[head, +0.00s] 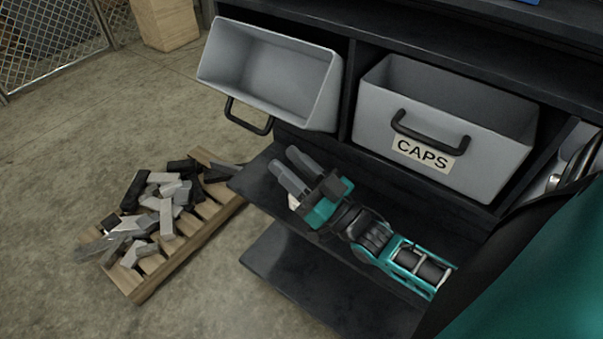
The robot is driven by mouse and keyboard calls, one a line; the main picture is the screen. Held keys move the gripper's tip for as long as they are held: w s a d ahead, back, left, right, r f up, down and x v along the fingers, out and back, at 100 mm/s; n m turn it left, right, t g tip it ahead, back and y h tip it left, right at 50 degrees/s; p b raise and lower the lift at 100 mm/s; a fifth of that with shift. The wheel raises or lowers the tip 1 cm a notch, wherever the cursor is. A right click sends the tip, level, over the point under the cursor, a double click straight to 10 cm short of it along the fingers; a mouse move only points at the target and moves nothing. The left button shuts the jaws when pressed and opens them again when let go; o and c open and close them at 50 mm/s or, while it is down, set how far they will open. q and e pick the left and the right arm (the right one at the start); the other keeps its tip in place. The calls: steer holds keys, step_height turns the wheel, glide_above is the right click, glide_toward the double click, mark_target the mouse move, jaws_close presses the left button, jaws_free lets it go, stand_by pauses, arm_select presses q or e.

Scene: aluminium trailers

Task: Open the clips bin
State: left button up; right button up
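A grey bin (222,77) at the upper left of the rack is tipped outward, with its empty-looking inside showing. Its black handle (247,122) hangs below its front. No label shows on this bin, so I cannot read whether it is the clips bin. My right gripper (287,161) is below and to the right of that handle, apart from it, over a dark shelf. Its two grey fingers are spread with nothing seen between them. My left gripper is out of view.
A grey bin labelled CAPS (448,172) with a black handle sits in the compartment to the right. The dark shelf (262,183) juts out below the bins. A wooden pallet (205,222) with loose grey and black pieces lies on the floor at left. Open floor surrounds it.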

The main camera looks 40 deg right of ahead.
steer(key=shift+v, duration=1.3)
